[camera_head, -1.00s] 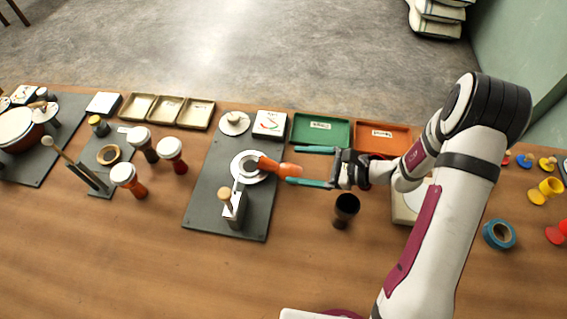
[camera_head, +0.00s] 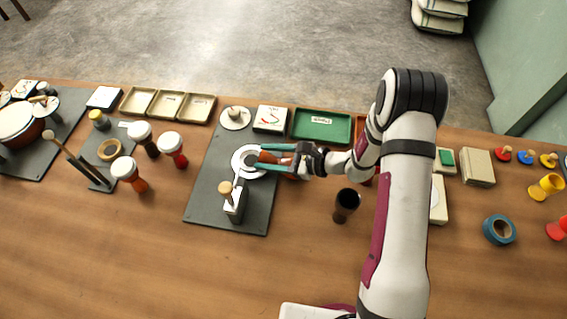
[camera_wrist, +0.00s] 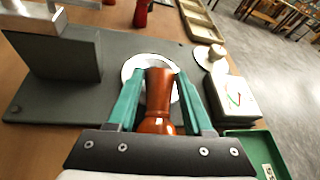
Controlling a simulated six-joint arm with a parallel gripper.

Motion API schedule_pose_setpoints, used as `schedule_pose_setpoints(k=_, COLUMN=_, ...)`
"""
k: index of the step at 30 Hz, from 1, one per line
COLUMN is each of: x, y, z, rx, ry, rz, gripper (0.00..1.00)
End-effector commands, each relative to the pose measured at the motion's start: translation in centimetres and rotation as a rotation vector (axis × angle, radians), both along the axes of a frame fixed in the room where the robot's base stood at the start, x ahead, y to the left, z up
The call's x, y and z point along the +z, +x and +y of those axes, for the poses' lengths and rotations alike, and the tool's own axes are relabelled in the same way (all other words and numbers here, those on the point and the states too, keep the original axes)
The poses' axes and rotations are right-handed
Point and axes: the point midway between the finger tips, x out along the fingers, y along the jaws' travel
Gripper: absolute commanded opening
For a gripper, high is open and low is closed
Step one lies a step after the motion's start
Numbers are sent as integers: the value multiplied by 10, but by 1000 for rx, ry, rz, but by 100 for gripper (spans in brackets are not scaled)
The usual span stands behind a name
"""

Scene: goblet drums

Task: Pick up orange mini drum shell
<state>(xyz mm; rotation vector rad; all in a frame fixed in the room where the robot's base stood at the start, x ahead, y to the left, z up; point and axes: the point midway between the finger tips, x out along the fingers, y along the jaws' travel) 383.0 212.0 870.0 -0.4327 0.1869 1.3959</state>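The orange mini drum shell (camera_wrist: 160,95) is a glossy goblet shape in the wrist view. It lies between my gripper's two teal fingers, its dark narrower end pointing away from me toward a white ring (camera_wrist: 133,67). In the head view part of the shell (camera_head: 266,157) shows between the fingers, and the rest is partly hidden behind them. My gripper (camera_wrist: 158,85) has one finger on each side of the shell, with narrow gaps showing beside it. In the head view my gripper (camera_head: 268,157) reaches in from the right, over the grey board's right edge.
The grey board (camera_head: 205,205) carries a block with a wooden-knobbed lever (camera_head: 234,203) in front of the ring. A dark cup (camera_head: 346,203) stands to the right. Several small drums (camera_head: 171,146) stand left.

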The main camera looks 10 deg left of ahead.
Motion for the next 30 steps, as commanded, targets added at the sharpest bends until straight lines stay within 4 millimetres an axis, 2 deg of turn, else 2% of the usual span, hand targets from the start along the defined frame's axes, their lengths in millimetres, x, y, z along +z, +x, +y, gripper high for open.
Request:
schedule_pose_setpoints(k=1, x=0, y=0, z=0, rx=0, ry=0, rz=0, gripper=40)
schedule_pose_setpoints(k=8, x=0, y=0, z=0, rx=0, ry=0, rz=0, gripper=0)
schedule_pose_setpoints(k=17, x=2, y=0, z=0, rx=0, ry=0, rz=-1, gripper=0)
schedule_pose_setpoints(k=20, x=10, y=0, z=0, rx=0, ry=1, rz=-2, gripper=0)
schedule_pose_setpoints(k=25, x=39, y=1, z=0, rx=0, ry=1, rz=-6, gripper=0)
schedule_pose_setpoints(k=26, x=45, y=1, z=-2, rx=-2, ry=1, rz=-5, gripper=0)
schedule_pose_setpoints(k=30, x=62, y=1, z=-36, rx=-6, ry=1, rz=-5, gripper=0)
